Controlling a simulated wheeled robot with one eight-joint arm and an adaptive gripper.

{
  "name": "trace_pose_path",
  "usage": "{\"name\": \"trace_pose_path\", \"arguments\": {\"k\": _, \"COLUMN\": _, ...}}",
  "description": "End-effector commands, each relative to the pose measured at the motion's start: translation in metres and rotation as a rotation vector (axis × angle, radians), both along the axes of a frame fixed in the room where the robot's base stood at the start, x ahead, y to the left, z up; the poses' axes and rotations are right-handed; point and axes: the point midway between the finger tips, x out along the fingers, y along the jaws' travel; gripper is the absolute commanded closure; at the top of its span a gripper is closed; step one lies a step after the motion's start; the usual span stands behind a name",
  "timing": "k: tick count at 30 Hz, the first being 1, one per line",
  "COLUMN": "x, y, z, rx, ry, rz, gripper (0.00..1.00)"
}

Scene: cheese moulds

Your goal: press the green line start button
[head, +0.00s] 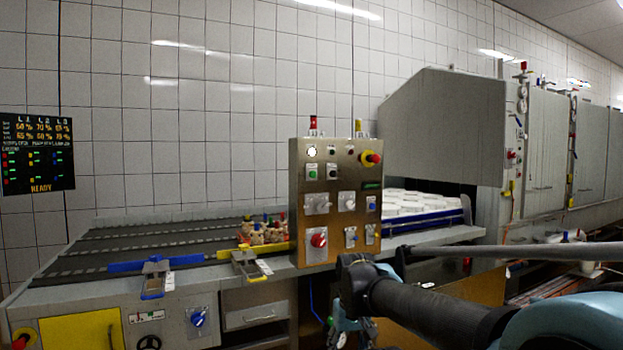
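A small green button (312,173) sits on the upper left of the brass-coloured control panel (343,235); its label is too small to read. A lit white round lamp or button is just above it, and a dark one is to its right. My arm reaches in from the lower right. My gripper (350,328) seems to hang at its end, below and in front of the panel, apart from the green button. The fingers are dark, small and partly hidden, so I cannot tell their opening.
A red-and-yellow stop button (370,158), a red knob (319,240) and several switches share the panel. Conveyor lanes (110,240) lie left of it. White moulds (410,203) sit in a blue-edged tray behind right. A grey hood (445,125) overhangs there.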

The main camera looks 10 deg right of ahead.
Motion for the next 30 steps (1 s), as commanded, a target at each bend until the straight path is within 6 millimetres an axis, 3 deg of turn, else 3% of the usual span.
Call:
{"name": "trace_pose_path", "arguments": {"k": 9, "x": 0.0, "y": 0.0, "z": 0.0, "rx": 0.0, "ry": 0.0, "rz": 0.0, "gripper": 0.46}}
{"name": "trace_pose_path", "arguments": {"k": 15, "x": 0.0, "y": 0.0, "z": 0.0, "rx": 0.0, "ry": 0.0, "rz": 0.0, "gripper": 0.91}}
{"name": "trace_pose_path", "arguments": {"k": 17, "x": 0.0, "y": 0.0, "z": 0.0, "rx": 0.0, "ry": 0.0, "rz": 0.0, "gripper": 1.0}}
{"name": "trace_pose_path", "arguments": {"k": 30, "x": 0.0, "y": 0.0, "z": 0.0, "rx": 0.0, "ry": 0.0, "rz": 0.0, "gripper": 1.0}}
